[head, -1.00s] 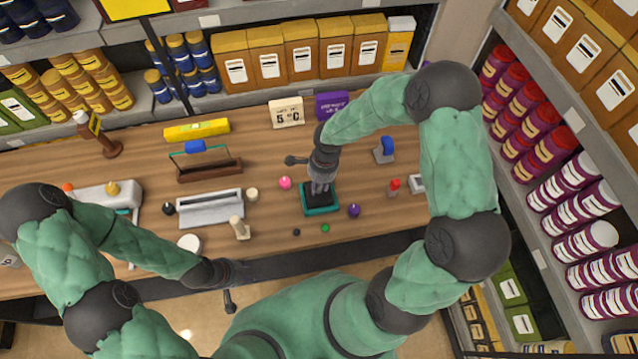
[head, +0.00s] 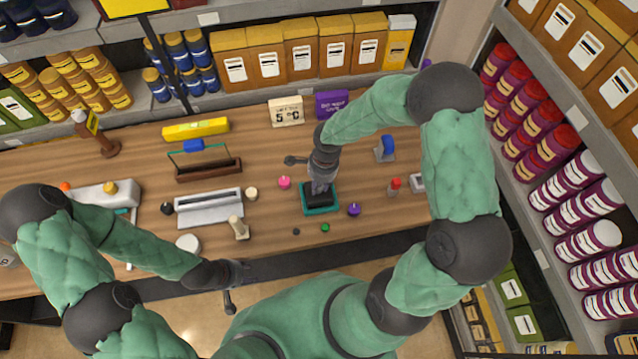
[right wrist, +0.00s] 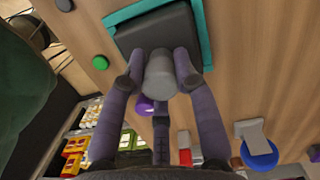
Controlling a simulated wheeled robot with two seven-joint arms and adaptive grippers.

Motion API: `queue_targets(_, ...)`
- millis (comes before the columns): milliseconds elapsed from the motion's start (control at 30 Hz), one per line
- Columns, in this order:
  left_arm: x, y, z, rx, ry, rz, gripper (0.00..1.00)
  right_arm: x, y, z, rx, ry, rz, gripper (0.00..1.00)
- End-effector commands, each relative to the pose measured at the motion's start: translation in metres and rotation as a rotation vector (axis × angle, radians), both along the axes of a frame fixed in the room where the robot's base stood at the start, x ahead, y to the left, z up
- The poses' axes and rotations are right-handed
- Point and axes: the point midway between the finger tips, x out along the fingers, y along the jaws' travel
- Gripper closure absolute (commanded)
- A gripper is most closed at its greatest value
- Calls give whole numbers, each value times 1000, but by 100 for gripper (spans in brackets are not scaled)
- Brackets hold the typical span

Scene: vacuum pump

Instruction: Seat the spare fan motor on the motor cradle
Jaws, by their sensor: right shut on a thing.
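A dark block with a grey cylinder on top, which I take to be the spare fan motor (right wrist: 161,75), is at the teal tray (head: 306,211). The tray's rim also shows in the right wrist view (right wrist: 205,30). My right gripper (head: 319,187) points down over the tray, its fingers shut around the grey cylinder (right wrist: 160,85). I cannot tell whether the block rests in the tray or is just above it. No part is marked as the motor cradle; a grey slotted metal holder (head: 209,208) stands to the left. My left gripper (head: 236,272) hangs empty before the table's front edge; its fingers are unclear.
Around the tray stand a pink knob (head: 284,182), a purple knob (head: 354,209), a red-capped bottle (head: 394,187) and a blue-handled item (head: 385,149). A wooden carrier (head: 208,169) is behind the grey holder. Stocked shelves line the back and right.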

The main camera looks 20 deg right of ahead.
Motion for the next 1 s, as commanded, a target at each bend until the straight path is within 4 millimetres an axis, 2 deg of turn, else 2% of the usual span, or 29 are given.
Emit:
queue_targets(900, 0, 0, -8, 0, 0, 0, 60, 1, 0, -1, 0, -2, 0, 100)
queue_targets(933, 0, 0, -8, 0, 0, 0, 60, 1, -1, -1, 0, -2, 0, 64)
queue_targets(1000, 0, 0, -8, 0, 0, 0, 60, 1, -1, -1, 0, -2, 0, 45)
